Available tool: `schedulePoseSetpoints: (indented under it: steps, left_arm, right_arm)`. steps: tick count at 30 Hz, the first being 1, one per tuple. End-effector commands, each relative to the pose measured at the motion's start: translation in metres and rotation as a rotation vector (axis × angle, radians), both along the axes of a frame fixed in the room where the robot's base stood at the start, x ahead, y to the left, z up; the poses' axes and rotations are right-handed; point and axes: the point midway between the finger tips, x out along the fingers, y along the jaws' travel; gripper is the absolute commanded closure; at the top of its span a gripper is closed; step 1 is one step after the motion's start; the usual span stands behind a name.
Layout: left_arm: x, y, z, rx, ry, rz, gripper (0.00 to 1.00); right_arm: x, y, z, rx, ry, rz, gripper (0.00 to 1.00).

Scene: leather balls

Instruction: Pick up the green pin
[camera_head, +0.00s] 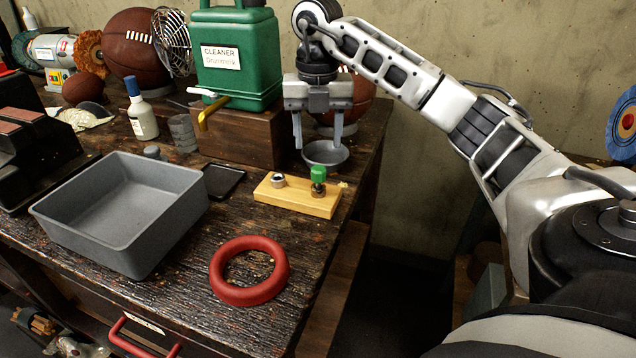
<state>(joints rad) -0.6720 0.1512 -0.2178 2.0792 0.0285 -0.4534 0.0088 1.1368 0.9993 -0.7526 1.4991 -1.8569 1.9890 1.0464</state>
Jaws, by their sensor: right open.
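The green pin (318,174) stands upright in a small wooden block (300,198) near the right side of the table. A grey metal nut-like piece (278,181) sits on the same block, to the pin's left. My right gripper (318,143) points down with its two fingers apart. It is open and empty, above and behind the pin in the picture, in front of a brown ball. A small grey bowl (325,157) shows just below the fingertips. My left gripper is not in view.
A grey tray (125,210) stands left and a red ring (248,295) lies in front. A green cleaner can (235,80) stands on a wooden box (240,138) behind. A small black tray (222,181) lies between. The table's right edge is close to the block.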

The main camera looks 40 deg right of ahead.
Motion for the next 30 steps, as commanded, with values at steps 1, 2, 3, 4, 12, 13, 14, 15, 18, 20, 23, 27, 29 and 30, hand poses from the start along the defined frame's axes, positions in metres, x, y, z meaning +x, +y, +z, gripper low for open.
schedulePoseSetpoints:
  steps: [1, 2, 3, 4, 12, 13, 14, 15, 18, 20, 23, 27, 29, 30]
  left_arm:
    - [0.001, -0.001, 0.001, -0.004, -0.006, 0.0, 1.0]
    - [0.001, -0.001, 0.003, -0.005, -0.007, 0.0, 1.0]
    - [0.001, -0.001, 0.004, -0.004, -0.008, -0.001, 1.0]
    - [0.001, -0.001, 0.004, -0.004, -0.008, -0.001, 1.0]
    - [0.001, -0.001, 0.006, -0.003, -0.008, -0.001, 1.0]
    - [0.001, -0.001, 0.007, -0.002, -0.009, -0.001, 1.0]
    - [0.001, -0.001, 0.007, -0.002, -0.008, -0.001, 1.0]
    - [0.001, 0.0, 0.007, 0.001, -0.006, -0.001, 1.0]
    - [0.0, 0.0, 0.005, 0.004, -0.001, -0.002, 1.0]
    - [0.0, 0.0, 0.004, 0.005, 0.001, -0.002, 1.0]
    - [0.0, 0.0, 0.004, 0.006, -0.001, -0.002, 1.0]
    - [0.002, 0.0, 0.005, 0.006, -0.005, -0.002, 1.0]
    - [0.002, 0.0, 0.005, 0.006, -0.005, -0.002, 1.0]
    - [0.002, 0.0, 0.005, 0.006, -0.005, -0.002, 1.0]
  right_arm:
    - [-0.001, 0.0, -0.011, 0.001, 0.003, 0.001, 0.48]
    - [0.0, 0.0, -0.014, 0.001, 0.002, 0.001, 0.48]
    - [0.0, 0.0, -0.019, 0.001, 0.002, 0.001, 0.48]
    - [0.0, 0.0, -0.022, 0.001, 0.001, 0.001, 0.48]
    - [-0.002, 0.001, -0.043, 0.001, 0.002, 0.003, 0.48]
    - [-0.003, 0.001, -0.047, 0.001, 0.002, 0.003, 0.48]
    - [-0.003, 0.001, -0.052, 0.001, 0.002, 0.003, 0.48]
    - [-0.004, 0.001, -0.058, 0.001, 0.002, 0.003, 0.48]
    - [-0.004, 0.001, -0.072, 0.003, 0.0, 0.003, 0.48]
    - [-0.004, 0.001, -0.078, 0.003, 0.0, 0.002, 0.48]
    - [-0.003, 0.001, -0.082, 0.003, -0.003, 0.002, 0.48]
    - [-0.003, 0.001, -0.082, 0.002, -0.003, 0.002, 0.48]
    - [-0.003, 0.001, -0.082, 0.003, -0.003, 0.002, 0.5]
    - [-0.003, 0.001, -0.082, 0.003, -0.003, 0.002, 0.62]
